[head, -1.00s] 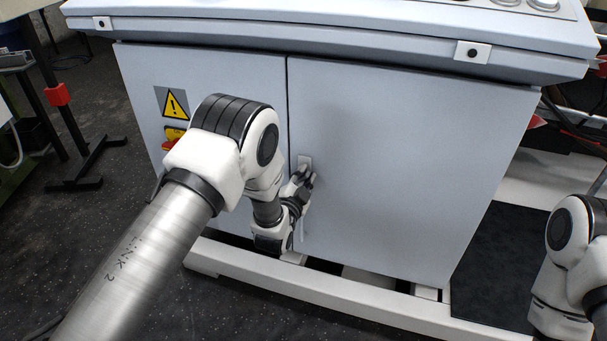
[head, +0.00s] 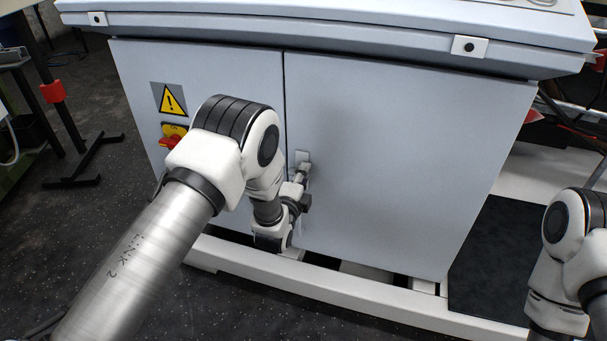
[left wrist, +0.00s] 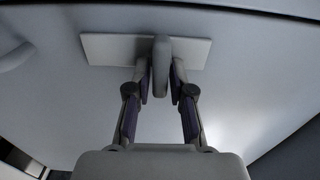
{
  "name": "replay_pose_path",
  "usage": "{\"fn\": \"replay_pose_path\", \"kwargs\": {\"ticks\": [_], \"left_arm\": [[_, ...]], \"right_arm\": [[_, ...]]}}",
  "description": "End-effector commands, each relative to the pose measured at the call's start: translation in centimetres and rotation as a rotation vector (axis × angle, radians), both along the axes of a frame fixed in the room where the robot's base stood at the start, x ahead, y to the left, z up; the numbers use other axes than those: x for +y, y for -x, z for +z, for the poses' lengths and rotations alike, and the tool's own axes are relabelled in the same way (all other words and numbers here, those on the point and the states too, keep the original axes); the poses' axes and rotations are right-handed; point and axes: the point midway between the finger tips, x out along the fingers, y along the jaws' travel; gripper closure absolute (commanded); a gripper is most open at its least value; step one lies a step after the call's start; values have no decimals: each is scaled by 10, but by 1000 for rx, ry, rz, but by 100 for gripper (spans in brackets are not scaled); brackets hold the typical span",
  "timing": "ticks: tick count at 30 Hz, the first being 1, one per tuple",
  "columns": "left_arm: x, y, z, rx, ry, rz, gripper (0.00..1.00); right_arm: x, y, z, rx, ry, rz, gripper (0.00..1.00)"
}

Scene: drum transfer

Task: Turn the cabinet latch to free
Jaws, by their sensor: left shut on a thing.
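The cabinet latch shows in the left wrist view as a pale upright lever (left wrist: 161,62) on a light rectangular plate (left wrist: 108,50). In the head view the latch plate (head: 301,157) is on the grey cabinet front, just right of the door seam. My left gripper (head: 303,172) is at the latch, partly hidden by its own wrist. In the left wrist view its two fingers (left wrist: 162,78) lie on either side of the lever and are shut on it. My right gripper is out of view; only part of that arm shows at the right edge.
The cabinet (head: 395,165) stands on a white base frame (head: 330,291). A red rotary switch (head: 170,141) and a yellow warning sign (head: 172,100) are on the left door. A dark mat (head: 490,265) lies at right. A pale curved piece (left wrist: 14,57) sticks out left of the latch.

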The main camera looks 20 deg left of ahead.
Motion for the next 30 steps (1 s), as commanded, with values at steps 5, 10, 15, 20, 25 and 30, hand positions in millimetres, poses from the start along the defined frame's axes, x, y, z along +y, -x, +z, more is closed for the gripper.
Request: {"fn": "replay_pose_path", "kwargs": {"ticks": [5,10,15,20,25,30], "left_arm": [[0,0,-2,1,-28,1,100],[0,0,-2,1,-32,1,100],[0,0,-1,1,-32,1,100],[0,0,-1,1,-31,1,60],[0,0,-1,0,-31,1,60],[0,8,-1,1,-31,0,60]], "right_arm": [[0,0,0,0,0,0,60],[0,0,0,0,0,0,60],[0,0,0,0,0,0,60],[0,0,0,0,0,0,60],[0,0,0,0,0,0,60],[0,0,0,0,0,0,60]]}}
